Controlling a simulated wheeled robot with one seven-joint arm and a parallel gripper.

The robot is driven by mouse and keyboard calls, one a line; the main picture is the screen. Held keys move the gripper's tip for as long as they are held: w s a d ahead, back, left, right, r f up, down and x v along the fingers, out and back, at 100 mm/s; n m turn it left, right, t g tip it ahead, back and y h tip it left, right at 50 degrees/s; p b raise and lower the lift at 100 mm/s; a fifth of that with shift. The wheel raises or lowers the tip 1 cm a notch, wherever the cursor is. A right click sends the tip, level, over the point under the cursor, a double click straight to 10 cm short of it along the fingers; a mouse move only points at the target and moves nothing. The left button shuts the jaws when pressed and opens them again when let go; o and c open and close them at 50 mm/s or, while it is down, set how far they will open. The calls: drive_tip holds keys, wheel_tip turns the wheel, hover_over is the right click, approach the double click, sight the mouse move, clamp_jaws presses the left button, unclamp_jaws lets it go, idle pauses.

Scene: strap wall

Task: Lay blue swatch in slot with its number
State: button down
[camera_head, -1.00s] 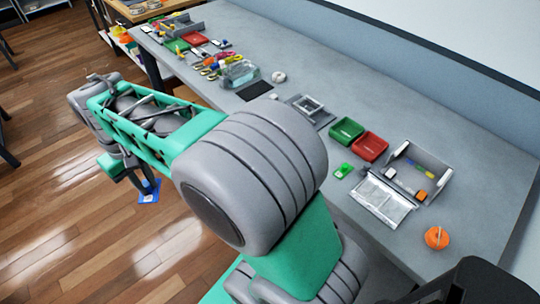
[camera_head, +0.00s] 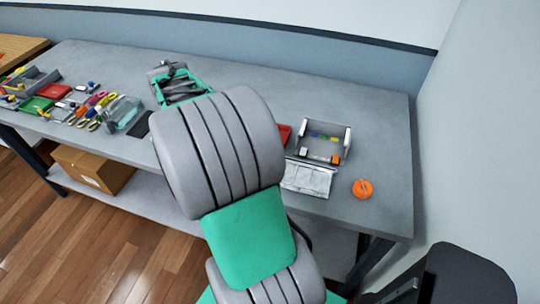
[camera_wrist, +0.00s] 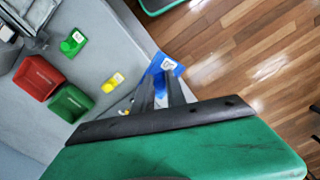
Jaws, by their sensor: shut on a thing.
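My gripper (camera_wrist: 160,88) is shut on the blue swatch (camera_wrist: 159,66) in the wrist view. The swatch bears a white label with a mark too small to read. It shows at the table's front edge, with floor beyond it. A green swatch (camera_wrist: 72,42) and a yellow swatch (camera_wrist: 113,82) lie apart from it on the table, each with a pale label. In the head view, my arm hides the gripper and swatch. A grey open box (camera_head: 345,143) holds small coloured pieces. A pale panel (camera_head: 307,178) lies in front of it; no slot numbers are readable.
A red bin (camera_wrist: 37,77) and a green bin (camera_wrist: 67,103) stand near the swatches. An orange round object (camera_head: 362,189) sits at the table's right. Tools and trays crowd the left end. Bare grey tabletop (camera_head: 385,130) lies right of the box.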

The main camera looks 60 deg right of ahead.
drive_tip(key=s+d+f+m+p, duration=0.1)
drive_tip(key=s+d+f+m, duration=0.1)
drive_tip(key=s+d, duration=1.35)
drive_tip(key=s, duration=0.3)
drive_tip(key=s+d+f+m+p, duration=0.1)
drive_tip(key=s+d, duration=0.1)
drive_tip(key=s, duration=0.4)
drive_tip(key=s+d+f+m, duration=0.1)
drive_tip(key=s+d, duration=0.2)
drive_tip(key=s, duration=0.2)
drive_tip(key=shift+s+f, duration=0.4)
drive_tip(key=shift+s, duration=0.15)
drive_tip(key=shift+f+b, duration=1.25)
drive_tip(key=shift+f, duration=0.85)
drive_tip(key=shift+f, duration=0.15)
